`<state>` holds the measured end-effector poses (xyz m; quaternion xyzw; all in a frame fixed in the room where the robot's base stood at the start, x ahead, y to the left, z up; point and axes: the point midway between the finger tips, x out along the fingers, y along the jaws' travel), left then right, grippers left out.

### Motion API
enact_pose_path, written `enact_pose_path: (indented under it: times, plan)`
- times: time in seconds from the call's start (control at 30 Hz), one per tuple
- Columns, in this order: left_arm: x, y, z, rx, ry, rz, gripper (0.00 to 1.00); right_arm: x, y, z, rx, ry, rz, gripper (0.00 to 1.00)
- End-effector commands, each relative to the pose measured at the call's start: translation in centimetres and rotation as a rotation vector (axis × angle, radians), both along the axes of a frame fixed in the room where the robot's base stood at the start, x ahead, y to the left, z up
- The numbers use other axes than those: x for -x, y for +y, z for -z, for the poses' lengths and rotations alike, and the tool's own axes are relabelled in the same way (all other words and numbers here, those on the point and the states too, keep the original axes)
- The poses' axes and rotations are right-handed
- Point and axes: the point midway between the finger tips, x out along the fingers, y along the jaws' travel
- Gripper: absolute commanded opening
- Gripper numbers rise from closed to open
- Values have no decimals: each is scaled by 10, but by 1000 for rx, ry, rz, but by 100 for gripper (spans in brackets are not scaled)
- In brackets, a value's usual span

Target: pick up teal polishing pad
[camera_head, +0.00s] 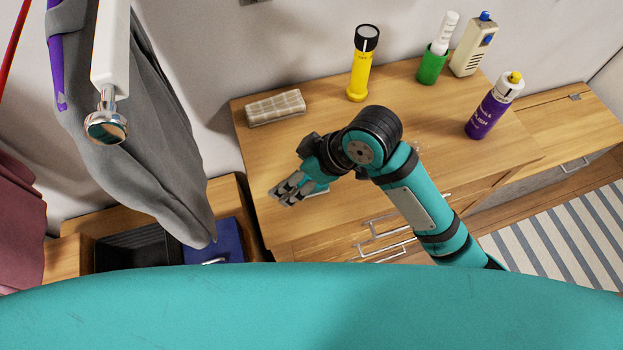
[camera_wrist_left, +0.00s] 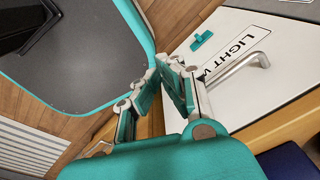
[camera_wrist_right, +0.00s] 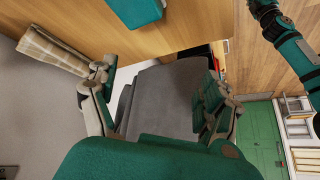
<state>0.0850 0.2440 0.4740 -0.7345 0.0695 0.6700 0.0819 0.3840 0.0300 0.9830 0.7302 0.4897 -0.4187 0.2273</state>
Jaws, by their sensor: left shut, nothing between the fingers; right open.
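A teal block that looks like the polishing pad (camera_wrist_right: 135,8) lies on the wooden top at the upper edge of the right wrist view, cut off by the frame. In the head view a teal patch (camera_head: 319,189) shows beside and partly behind my right gripper; I cannot tell pad from gripper there. My right gripper (camera_head: 284,192) is over the counter's front left part, open, and its fingers also show in the right wrist view (camera_wrist_right: 158,105), apart from the block. My left gripper (camera_wrist_left: 165,85) is shut and empty, out of the head view.
On the wooden counter (camera_head: 300,150) stand a beige checked block (camera_head: 275,108), a yellow flashlight (camera_head: 361,65), a green-based bottle (camera_head: 434,60), a cream device (camera_head: 473,45) and a purple bottle (camera_head: 492,107). A grey garment (camera_head: 150,130) hangs left. A white labelled panel (camera_wrist_left: 235,85) has a handle.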

Motion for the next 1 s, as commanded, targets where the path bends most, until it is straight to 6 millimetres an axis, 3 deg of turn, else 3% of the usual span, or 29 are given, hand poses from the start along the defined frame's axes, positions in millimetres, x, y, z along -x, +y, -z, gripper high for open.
enact_pose_path:
  times: [0.1, 0.2, 0.4, 0.6, 0.77, 1.0]
  plan:
    - [0, -3, 0, 4, -1, -1, 0, -8, 23, -28, 98, -64, -261, 83]
    - [-1, -7, 0, 9, -1, -2, 0, -13, 24, -42, 216, -85, -444, 83]
    - [-1, -14, 0, 17, -1, 0, 0, -30, -3, -64, 458, -71, -651, 83]
    - [-1, -14, -1, 17, -1, 2, 0, -43, -26, -80, 582, -40, -710, 83]
    - [-1, -13, -5, 16, -2, 2, 0, -44, -30, -68, 600, -28, -719, 83]
    - [-1, -9, -17, 11, -2, 3, 0, -43, -30, -17, 598, -28, -718, 83]
